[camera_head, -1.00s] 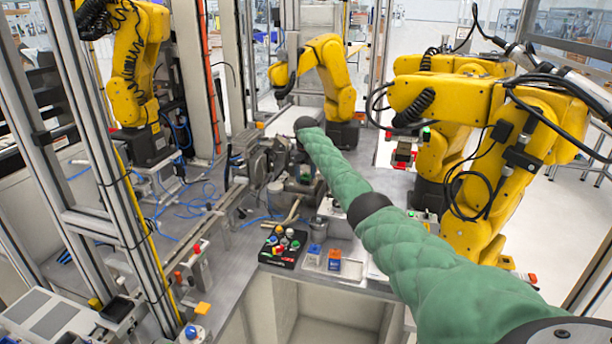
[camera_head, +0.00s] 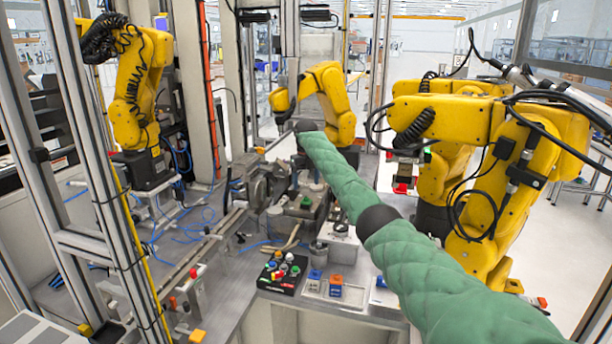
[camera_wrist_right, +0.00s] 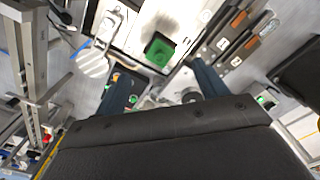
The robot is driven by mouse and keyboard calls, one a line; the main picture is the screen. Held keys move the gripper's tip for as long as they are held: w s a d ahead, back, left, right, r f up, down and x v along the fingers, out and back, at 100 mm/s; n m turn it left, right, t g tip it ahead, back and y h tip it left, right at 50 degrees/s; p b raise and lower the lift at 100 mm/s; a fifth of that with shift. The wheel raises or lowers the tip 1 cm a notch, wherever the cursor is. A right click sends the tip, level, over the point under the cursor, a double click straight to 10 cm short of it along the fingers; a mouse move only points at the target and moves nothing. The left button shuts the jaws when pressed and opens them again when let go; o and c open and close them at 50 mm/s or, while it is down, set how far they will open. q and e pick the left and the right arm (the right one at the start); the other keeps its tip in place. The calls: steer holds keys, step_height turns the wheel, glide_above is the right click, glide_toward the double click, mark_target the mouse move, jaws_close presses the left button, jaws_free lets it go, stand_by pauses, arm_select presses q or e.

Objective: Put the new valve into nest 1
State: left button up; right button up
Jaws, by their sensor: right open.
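My right gripper shows in the right wrist view (camera_wrist_right: 163,72), with its two dark blue fingers apart and nothing between them. A green square piece (camera_wrist_right: 160,50) in a pale plate lies beyond the fingertips, apart from them. Small number labels (camera_wrist_right: 235,61) mark a grey fixture to its right. In the head view my green-sleeved right arm reaches over the bench, and its gripper is hard to make out. A blue-topped piece (camera_head: 315,275) and an orange block (camera_head: 336,284) stand side by side on the bench. I cannot tell which piece is the new valve or which spot is nest 1. My left gripper is out of view.
A black button box (camera_head: 280,271) stands on the bench's front edge. Metal machinery (camera_head: 262,185) fills the bench's middle. Yellow robot arms stand at the left (camera_head: 135,85), at the back (camera_head: 333,98) and at the right (camera_head: 505,130). A metal frame post (camera_head: 130,190) rises at left.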

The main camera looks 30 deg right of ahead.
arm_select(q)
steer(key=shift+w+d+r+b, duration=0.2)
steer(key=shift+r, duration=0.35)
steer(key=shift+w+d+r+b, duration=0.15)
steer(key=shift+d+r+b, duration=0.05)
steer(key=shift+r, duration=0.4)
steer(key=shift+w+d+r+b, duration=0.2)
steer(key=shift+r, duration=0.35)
arm_select(e)
steer(key=shift+r, duration=2.3)
